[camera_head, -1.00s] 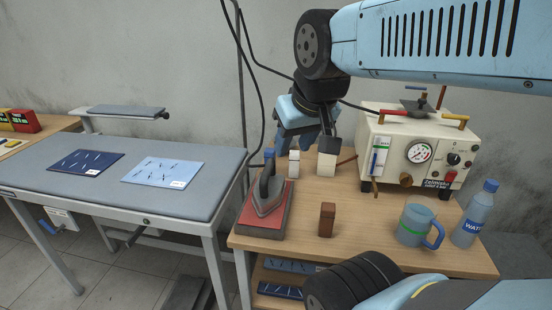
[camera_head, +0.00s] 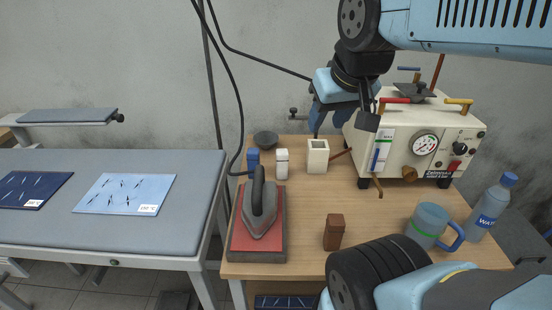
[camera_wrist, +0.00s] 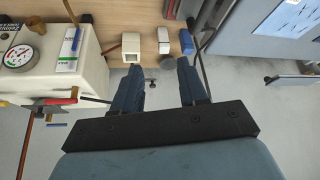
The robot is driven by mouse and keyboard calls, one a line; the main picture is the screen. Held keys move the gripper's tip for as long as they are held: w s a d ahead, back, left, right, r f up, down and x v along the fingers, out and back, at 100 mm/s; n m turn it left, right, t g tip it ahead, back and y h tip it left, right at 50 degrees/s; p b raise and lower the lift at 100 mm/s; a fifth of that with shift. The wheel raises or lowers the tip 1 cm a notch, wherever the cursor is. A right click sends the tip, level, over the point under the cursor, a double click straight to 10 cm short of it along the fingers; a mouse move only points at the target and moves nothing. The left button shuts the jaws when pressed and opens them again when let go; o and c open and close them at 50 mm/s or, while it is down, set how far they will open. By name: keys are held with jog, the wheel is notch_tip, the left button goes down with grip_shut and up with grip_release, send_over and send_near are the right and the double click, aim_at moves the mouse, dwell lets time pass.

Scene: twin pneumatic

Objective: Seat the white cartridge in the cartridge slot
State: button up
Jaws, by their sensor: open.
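The white cartridge (camera_head: 282,165), a small upright white block with a grey band, stands on the wooden bench, between a blue block (camera_head: 253,160) and a white open-topped box (camera_head: 318,157). This box appears to be the cartridge slot; its dark opening faces up and looks empty. In the wrist view, the slot (camera_wrist: 131,48), white cartridge (camera_wrist: 163,42) and blue block (camera_wrist: 186,42) lie beyond my fingers. My gripper (camera_head: 344,120) is open and empty, raised above and to the right of the slot. In the wrist view, nothing lies between its fingers (camera_wrist: 161,78).
A cream pneumatic unit (camera_head: 401,157) with a gauge and levers stands close to the right of the slot. A flat iron (camera_head: 259,212) on a red pad, a brown block (camera_head: 334,233), a blue mug (camera_head: 428,226) and a bottle (camera_head: 490,207) stand nearer. A dark bowl (camera_head: 265,139) is behind.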

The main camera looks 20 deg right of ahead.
jog(key=shift+o, duration=0.2)
jog(key=o, duration=0.3)
jog(key=shift+w, duration=0.5)
jog(key=shift+o, duration=1.1)
jog(key=shift+g, duration=0.5)
jog(key=w, duration=0.3)
jog(key=w+d, duration=0.1)
jog(key=w, duration=0.1)
jog(key=shift+f, duration=0.1)
jog(key=m+g, duration=0.3)
jog(key=g, duration=0.2)
send_over(282, 151)
notch_tip(282, 151, down, 15)
jog(key=f, duration=0.8)
jog(key=shift+w+a, duration=0.15)
jog(key=shift+a, duration=0.1)
jog(key=shift+d+f, duration=0.15)
jog(key=shift+f, duration=1.25)
jog(key=shift+d+f, duration=0.1)
jog(key=shift+f, duration=1.3)
